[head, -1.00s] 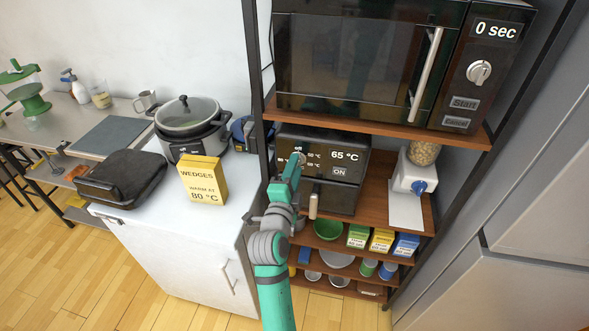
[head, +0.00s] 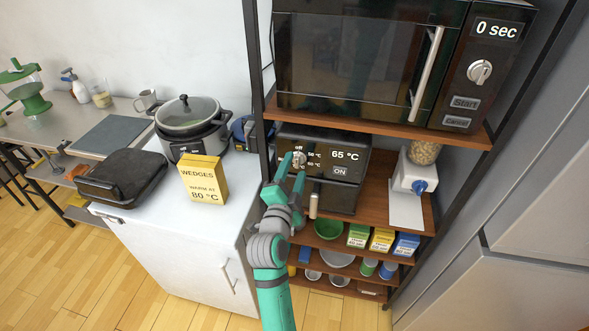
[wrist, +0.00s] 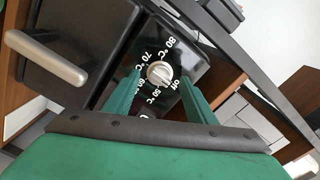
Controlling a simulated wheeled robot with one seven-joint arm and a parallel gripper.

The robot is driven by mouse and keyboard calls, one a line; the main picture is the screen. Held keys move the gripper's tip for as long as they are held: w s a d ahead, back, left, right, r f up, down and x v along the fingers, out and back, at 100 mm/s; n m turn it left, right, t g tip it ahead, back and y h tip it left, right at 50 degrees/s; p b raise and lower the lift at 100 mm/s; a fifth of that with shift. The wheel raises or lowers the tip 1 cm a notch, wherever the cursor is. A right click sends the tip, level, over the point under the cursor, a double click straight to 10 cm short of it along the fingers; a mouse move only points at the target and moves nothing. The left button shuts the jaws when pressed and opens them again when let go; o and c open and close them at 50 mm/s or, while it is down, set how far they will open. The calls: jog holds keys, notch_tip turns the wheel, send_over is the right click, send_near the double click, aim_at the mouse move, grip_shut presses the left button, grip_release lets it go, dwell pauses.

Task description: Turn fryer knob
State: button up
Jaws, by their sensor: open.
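The black fryer (head: 345,165) stands on the shelf below the microwave. Its display reads 65 °C above an ON label. Its silver knob (wrist: 159,73) is ringed by marks from off through 50 to 80 °C in the wrist view. I cannot clearly tell where its pointer stands. My green gripper (head: 292,167) is at the fryer's front, with its fingers open on either side of the knob. In the wrist view my gripper (wrist: 161,80) shows a gap between each finger and the knob. The fingers partly hide the dial in the head view.
A yellow card (head: 204,180) reads WEDGES, WARM AT 80 °C. The microwave (head: 365,60) is on the shelf board close above. The fryer's handle (wrist: 45,58) sticks out beside the knob. A dispenser (head: 414,180) stands to the right.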

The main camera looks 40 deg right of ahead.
jog(key=shift+s+a, duration=0.4)
jog(key=v, duration=0.6)
dwell(0.6)
dwell(0.4)
jog(key=s+a+f+n+t+y, duration=0.2)
jog(key=s+a+f+n+y, duration=0.25)
jog(key=a+f+n, duration=0.45)
jog(key=s+a+f+n+t+y, duration=0.2)
jog(key=s+a+f+n+y, duration=0.35)
jog(key=a, duration=0.55)
jog(key=s+a+n+y, duration=0.2)
jog(key=s+a+n, duration=0.2)
jog(key=s, duration=0.7)
jog(key=s+a+f+n+y, duration=0.1)
jog(key=s+a+n, duration=0.2)
jog(key=s+a, duration=0.4)
jog(key=shift+s+f+n+y, duration=0.3)
jog(key=shift+s+n+y, duration=0.1)
jog(key=shift+s, duration=1.75)
